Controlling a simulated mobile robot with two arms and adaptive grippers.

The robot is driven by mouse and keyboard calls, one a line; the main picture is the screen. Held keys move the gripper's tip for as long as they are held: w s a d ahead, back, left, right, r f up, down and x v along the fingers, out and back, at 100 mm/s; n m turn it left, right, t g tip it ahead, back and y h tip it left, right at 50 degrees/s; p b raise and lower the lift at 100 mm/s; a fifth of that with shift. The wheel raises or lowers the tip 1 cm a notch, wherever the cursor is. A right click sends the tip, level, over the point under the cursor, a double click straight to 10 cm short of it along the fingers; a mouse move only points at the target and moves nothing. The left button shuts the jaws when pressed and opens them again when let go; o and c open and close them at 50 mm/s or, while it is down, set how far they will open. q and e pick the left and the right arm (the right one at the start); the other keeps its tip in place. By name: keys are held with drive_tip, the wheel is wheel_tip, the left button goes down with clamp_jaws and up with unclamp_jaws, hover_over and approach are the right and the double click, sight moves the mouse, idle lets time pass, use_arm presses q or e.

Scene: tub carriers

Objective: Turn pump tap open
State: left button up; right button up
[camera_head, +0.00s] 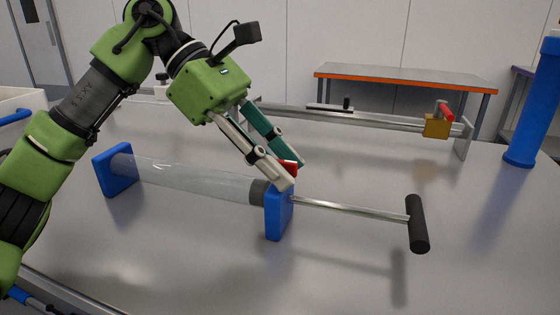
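The pump lies on the grey table, with a clear tube (190,182) between two blue end blocks. A thin metal rod (350,208) runs from the right block (278,215) to a black T-handle (418,224). A small red tap (289,167) shows at the top of the right block, partly hidden by my fingers. My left gripper (292,172) reaches down from the upper left, with its pale and teal fingertips at either side of the tap. I cannot tell whether they press on it. My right gripper is not in view.
A metal rail (355,118) with a yellow block (436,127) and red lever runs behind the pump. A blue column (535,105) stands at the right. A white tub (20,102) is at the left edge. The table front is clear.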

use_arm(q)
clamp_jaws()
